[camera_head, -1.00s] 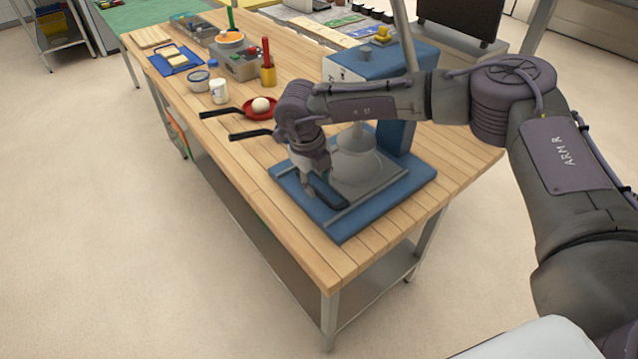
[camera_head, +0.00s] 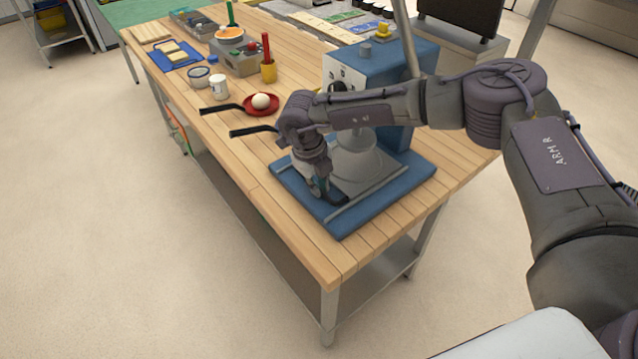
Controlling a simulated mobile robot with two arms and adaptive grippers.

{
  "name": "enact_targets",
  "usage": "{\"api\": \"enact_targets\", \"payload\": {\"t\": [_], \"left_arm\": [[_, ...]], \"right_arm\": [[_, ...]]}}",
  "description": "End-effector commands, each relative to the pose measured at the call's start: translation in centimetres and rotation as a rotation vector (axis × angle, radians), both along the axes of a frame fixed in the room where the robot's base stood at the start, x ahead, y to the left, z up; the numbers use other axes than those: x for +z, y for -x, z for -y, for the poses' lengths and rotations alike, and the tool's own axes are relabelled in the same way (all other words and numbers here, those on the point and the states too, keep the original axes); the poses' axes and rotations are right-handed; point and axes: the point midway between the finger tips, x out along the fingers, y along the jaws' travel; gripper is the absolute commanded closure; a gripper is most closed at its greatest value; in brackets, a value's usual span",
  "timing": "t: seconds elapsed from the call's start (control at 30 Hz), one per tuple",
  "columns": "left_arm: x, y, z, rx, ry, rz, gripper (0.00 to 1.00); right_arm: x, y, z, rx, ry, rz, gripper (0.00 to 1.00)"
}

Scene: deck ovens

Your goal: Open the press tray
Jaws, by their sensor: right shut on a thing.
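The blue press (camera_head: 375,68) stands on the near right end of the wooden table, on a flat blue base (camera_head: 408,190). Its grey press tray (camera_head: 368,180) lies low on this base, with a light strip along its near edge. My right gripper (camera_head: 325,194) points down at the tray's near left edge. It is shut on the dark handle (camera_head: 338,198) there, and the fingertips are mostly hidden. My right arm crosses in front of the press and covers part of it. My left gripper is not in view.
On the wooden table (camera_head: 270,195), a red pan with a white ball (camera_head: 261,101) and another black handle (camera_head: 252,131) lie left of the press. A white mug (camera_head: 219,87) and a yellow cup (camera_head: 268,71) stand farther back. The floor before the table is clear.

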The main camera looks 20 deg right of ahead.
Motion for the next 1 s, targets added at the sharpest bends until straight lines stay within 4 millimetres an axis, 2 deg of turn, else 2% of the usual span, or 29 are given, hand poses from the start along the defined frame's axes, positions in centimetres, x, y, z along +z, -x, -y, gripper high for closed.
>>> {"api": "enact_targets", "payload": {"t": [0.23,0.37,0.8,1.0], "left_arm": [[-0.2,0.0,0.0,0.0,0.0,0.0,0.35],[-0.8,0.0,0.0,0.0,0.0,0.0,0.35],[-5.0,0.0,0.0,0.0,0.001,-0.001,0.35],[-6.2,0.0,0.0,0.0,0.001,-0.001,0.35]], "right_arm": [[0.0,0.1,-0.3,0.001,0.0,0.001,1.0],[-0.2,0.6,-1.9,0.003,-0.002,0.001,1.0],[-0.4,4.2,-11.8,0.006,-0.003,0.001,1.0],[-0.2,5.4,-14.8,0.004,-0.001,0.0,1.0]]}}
